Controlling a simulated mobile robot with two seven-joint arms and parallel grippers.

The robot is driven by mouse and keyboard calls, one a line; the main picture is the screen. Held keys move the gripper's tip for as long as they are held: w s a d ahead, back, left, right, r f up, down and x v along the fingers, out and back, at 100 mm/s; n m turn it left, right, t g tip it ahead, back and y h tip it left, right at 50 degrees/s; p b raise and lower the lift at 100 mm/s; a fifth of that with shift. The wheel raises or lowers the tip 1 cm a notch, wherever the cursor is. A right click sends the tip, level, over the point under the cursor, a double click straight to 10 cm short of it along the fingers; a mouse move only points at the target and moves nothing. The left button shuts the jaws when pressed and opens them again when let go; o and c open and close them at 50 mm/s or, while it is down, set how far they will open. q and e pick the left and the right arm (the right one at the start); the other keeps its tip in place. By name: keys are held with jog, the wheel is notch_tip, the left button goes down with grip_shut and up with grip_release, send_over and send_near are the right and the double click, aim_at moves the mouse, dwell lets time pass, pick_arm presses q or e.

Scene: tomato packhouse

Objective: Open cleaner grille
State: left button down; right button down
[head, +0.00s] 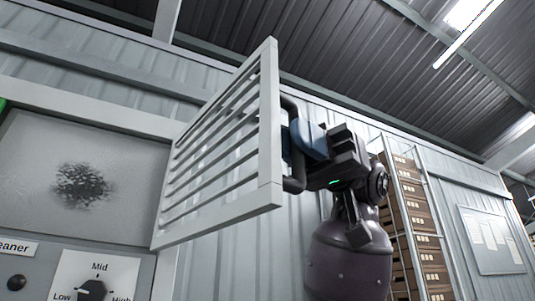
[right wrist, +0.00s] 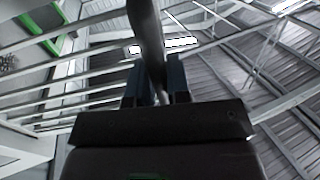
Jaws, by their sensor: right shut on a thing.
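The white slatted cleaner grille (head: 220,150) stands swung open in the head view, hinged near the cleaner housing on its left. Its dark bar handle (head: 296,180) is on the right side of the panel. My right gripper (head: 296,143) is shut on that handle, with its blue fingers around the bar. In the right wrist view the dark handle (right wrist: 146,35) runs up between the two fingers (right wrist: 158,82), and the slats (right wrist: 70,75) show to the left. Behind the grille opening, a grey filter surface (head: 125,165) carries a dark dirt patch (head: 82,186). My left gripper is not in view.
Below the opening is a control panel with a Low-Mid-High knob (head: 92,290) and a black button (head: 17,282). A rack of stacked brown boxes (head: 420,225) stands at the right, near a wall board (head: 491,240). Corrugated wall lies behind.

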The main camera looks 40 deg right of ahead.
jog(key=shift+w+d, duration=0.1)
jog(key=shift+d, duration=0.6)
jog(key=c, duration=1.1)
grip_release()
jog(key=w+d+b, duration=0.1)
jog(key=d, duration=0.9)
jog(key=shift+w+d, duration=0.15)
jog(key=shift+d, duration=0.25)
